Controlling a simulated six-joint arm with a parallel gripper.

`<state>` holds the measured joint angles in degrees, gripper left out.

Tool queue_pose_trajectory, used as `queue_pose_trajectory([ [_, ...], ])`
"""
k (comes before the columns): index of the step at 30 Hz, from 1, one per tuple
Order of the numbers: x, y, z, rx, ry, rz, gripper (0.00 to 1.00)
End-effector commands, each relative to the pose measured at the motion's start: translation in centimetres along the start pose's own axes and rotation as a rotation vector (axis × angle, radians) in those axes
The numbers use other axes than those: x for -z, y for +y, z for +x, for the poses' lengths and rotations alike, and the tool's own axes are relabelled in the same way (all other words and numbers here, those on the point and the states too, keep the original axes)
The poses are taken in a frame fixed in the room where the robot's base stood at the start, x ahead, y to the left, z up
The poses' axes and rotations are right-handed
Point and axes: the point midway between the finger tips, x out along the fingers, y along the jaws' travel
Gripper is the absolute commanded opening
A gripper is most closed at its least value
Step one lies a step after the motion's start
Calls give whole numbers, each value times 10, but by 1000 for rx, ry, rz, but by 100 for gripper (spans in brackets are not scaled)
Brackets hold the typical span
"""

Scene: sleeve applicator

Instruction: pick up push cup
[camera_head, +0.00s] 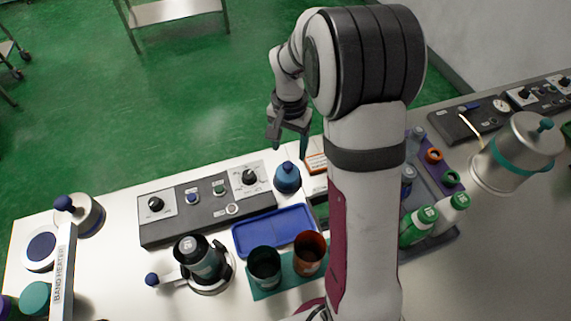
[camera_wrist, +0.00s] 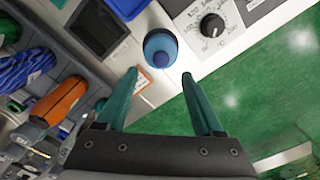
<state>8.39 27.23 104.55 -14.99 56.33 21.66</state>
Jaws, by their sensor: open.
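The push cup, which I take to be the blue domed piece with a dark blue knob (camera_head: 287,178), stands upright on the white table beside the dial panel. In the wrist view the push cup (camera_wrist: 160,47) lies ahead of the fingertips, roughly centred between them, with the knob towards me. My gripper (camera_head: 289,140) is open and empty, with its fingers pointing down above and a little behind the cup. Its two teal fingers also show in the wrist view (camera_wrist: 159,76), apart from the cup. Nothing hides the cup in either view.
A dial panel (camera_head: 180,230) stands left of the cup. An orange-edged label (camera_head: 316,163) is just right. Bottles (camera_head: 418,226) stand farther right.

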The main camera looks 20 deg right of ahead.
Motion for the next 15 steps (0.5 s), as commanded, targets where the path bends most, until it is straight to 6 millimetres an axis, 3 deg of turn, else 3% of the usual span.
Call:
queue_pose_trajectory([
  [12, -2, -1, 70, -2, -2, -1, 69],
  [15, -2, -1, 76, 0, 0, -1, 69],
])
